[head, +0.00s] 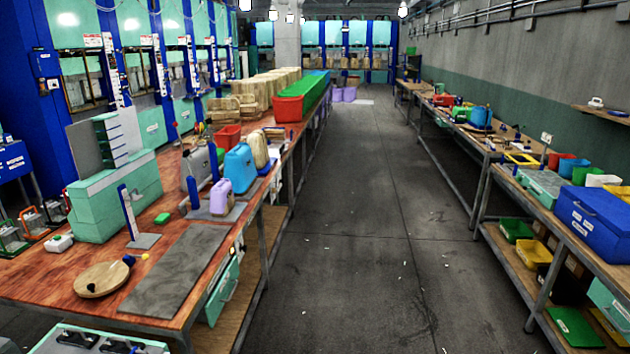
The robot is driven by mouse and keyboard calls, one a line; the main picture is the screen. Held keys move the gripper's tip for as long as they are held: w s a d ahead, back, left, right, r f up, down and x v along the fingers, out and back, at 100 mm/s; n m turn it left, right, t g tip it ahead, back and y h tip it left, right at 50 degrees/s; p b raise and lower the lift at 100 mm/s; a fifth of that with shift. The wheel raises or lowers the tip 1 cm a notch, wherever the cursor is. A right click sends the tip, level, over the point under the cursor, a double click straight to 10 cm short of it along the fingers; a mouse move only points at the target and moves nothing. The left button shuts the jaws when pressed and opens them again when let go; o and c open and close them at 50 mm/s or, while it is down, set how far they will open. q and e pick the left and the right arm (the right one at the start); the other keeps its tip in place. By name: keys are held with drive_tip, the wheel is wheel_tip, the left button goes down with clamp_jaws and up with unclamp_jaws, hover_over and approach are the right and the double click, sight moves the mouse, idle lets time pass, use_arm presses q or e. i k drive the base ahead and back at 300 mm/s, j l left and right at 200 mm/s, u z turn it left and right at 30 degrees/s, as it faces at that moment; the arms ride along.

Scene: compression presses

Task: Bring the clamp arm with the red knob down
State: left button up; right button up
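I cannot make out a clamp arm with a red knob for certain in the head view. A row of small framed devices stands at the far left edge: a green one (10,236), an orange-red one (33,224) and a dark one with some red (55,211). They are too small to tell whether any has a clamp arm. Neither of my grippers is in view.
A long wooden bench (50,275) on the left holds a round wooden disc (101,280), a grey mat (180,268), a teal stand (118,196) and a blue canister (240,168). The grey floor aisle (370,220) is clear. Another bench (505,180) lines the right wall.

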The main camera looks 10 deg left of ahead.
sight(186, 152)
drive_tip(key=i, duration=1.3)
drive_tip(key=i+l+u, duration=0.1)
drive_tip(key=i, duration=1.25)
